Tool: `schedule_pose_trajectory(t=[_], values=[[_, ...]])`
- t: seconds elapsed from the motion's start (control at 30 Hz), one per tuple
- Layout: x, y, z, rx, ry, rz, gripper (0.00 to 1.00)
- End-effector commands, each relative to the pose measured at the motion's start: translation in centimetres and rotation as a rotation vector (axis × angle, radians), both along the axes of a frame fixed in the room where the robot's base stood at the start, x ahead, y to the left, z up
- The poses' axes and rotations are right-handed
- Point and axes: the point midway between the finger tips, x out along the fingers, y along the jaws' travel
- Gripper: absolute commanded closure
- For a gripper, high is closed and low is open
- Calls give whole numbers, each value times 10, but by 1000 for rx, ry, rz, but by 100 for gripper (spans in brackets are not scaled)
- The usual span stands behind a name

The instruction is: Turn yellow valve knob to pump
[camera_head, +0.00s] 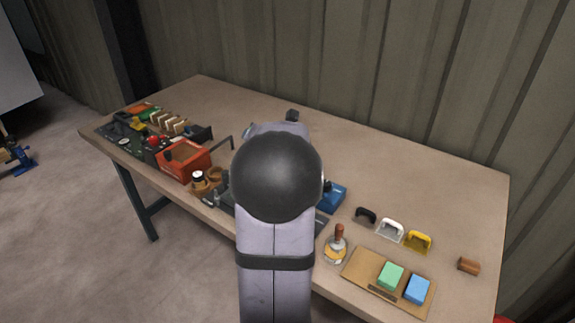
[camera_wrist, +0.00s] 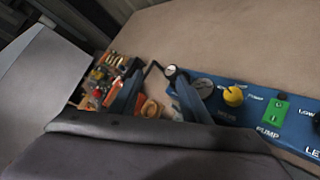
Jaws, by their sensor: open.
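The yellow valve knob (camera_wrist: 233,96) sits on a blue panel (camera_wrist: 212,107) in the wrist view. Small white labels surround the knob; the marking to its right is too small to read surely, and I cannot tell exactly where the knob points. A green switch (camera_wrist: 275,108) with the word PUMP below it is further right. My gripper (camera_wrist: 158,98) is open and empty, its two blue fingers apart, left of the knob and not touching it. In the head view my arm hides the knob; only a blue block (camera_head: 332,196) shows beside the arm.
A dark round gauge or dial (camera_wrist: 204,88) is just left of the knob, near my right finger. An orange-red box (camera_head: 184,160) and several small parts crowd the table's left. Coloured blocks lie on a tan board (camera_head: 358,266) at right. The table's back (camera_head: 400,165) is clear.

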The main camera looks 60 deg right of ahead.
Motion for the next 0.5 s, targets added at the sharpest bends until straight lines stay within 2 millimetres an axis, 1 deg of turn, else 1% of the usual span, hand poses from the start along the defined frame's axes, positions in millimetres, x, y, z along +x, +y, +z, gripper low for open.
schedule_pose_trajectory(t=[0.03,0.1,0.2,0.33,0.4,0.5], values=[[-18,-14,-14,-75,51,51,57],[-36,-24,-28,-189,117,141,57],[-63,-33,-46,-338,193,261,57],[-92,-38,-63,-497,257,383,57],[-103,-38,-69,-562,277,431,57],[-115,-37,-76,-629,296,477,57]])
